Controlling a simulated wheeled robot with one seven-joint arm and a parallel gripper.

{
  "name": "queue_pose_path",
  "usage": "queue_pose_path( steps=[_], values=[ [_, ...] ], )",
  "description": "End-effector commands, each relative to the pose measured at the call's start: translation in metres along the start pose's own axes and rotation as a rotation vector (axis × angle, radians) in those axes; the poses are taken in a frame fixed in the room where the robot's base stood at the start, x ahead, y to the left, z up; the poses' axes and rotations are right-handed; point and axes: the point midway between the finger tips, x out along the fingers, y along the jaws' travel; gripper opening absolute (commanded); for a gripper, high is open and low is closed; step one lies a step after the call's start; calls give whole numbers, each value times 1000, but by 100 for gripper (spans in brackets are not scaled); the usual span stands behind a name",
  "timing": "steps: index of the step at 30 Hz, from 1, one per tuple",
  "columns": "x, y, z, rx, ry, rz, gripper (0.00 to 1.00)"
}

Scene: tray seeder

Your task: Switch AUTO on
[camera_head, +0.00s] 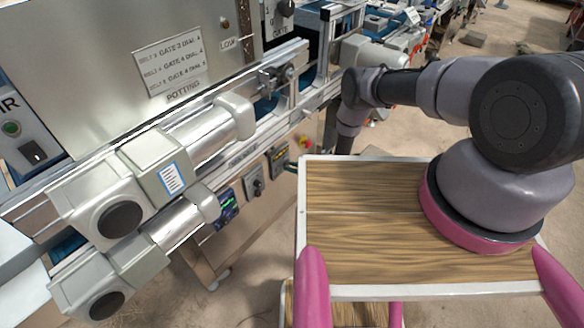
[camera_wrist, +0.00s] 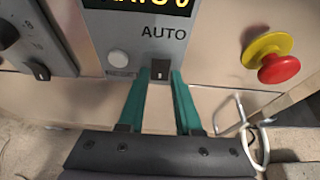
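The AUTO switch (camera_wrist: 160,70) is a small black rocker with a light mark, under the printed word AUTO on a grey panel (camera_wrist: 112,32) in the wrist view. I cannot tell which way it is set. My gripper (camera_wrist: 158,79) has two teal fingers, apart, with their tips just below and to either side of the switch. Nothing is between the fingers; whether they touch the panel is unclear. In the head view my arm reaches toward the machine's lower front, and the gripper is mostly hidden there.
A round pale button (camera_wrist: 118,59) sits left of the switch, under a yellow-lettered display (camera_wrist: 145,4). A red emergency stop (camera_wrist: 279,68) with a yellow base is to the right. A dial box (camera_wrist: 38,38) is at left. A white bent rod (camera_wrist: 243,125) hangs lower right.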

Motion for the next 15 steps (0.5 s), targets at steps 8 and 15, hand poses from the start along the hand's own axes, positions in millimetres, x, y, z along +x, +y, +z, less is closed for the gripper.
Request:
queue_pose_path(
  steps=[8,15],
  values=[
    [0,0,-2,2,-19,-2,0],
    [1,0,-4,1,-122,-1,0]
  ],
)
